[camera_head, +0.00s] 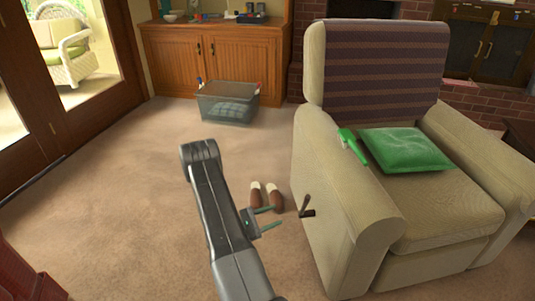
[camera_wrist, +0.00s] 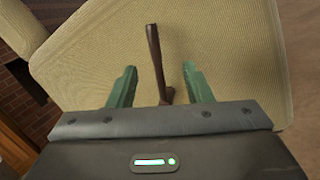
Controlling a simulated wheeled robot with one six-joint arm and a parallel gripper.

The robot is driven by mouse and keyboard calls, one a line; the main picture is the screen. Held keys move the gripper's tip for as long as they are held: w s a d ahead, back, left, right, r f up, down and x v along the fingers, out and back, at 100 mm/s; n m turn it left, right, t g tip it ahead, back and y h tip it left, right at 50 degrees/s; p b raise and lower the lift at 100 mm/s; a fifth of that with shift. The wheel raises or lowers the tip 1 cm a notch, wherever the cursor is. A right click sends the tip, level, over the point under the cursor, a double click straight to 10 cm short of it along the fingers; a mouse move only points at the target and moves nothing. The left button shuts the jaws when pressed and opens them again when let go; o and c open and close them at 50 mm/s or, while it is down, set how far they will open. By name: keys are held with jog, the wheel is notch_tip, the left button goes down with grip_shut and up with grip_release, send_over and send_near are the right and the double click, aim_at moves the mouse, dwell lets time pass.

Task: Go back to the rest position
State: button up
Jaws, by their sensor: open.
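My gripper (camera_head: 268,218) is open at the end of my grey arm, in front of the left side of a beige armchair (camera_head: 335,215). A dark brown lever (camera_head: 306,207) sticks out from that side of the chair, just right of my fingertips in the head view. In the wrist view, my gripper (camera_wrist: 160,85) shows two green fingers spread apart. The lever (camera_wrist: 157,60) stands between them in that picture, with the chair's fabric (camera_wrist: 220,60) behind. No contact with the lever shows, and its distance from the fingers is hard to tell.
A green cushion (camera_head: 408,149) lies on the chair seat, and a green object (camera_head: 352,145) lies on the armrest. Brown slippers (camera_head: 265,196) are on the carpet behind my gripper. A clear bin (camera_head: 228,102) stands before a wooden cabinet (camera_head: 214,60).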

aim_at(307, 204)
jog(key=b+x, duration=0.3)
jog(key=x, duration=1.1)
jog(key=p+v, duration=0.3)
jog(key=v, duration=1.1)
jog(key=b+x, duration=0.3)
jog(key=x, duration=1.1)
jog(key=shift+d+f, duration=0.1)
jog(key=shift+d, duration=0.05)
jog(key=shift+w+a+r+n+p, duration=0.2)
jog(key=shift+w+r+n+p, duration=0.15)
jog(key=shift+p, duration=0.1)
jog(key=shift+w+a+n+p, duration=0.1)
jog(key=shift+w+n+p, duration=0.2)
jog(key=shift+w+n, duration=0.3)
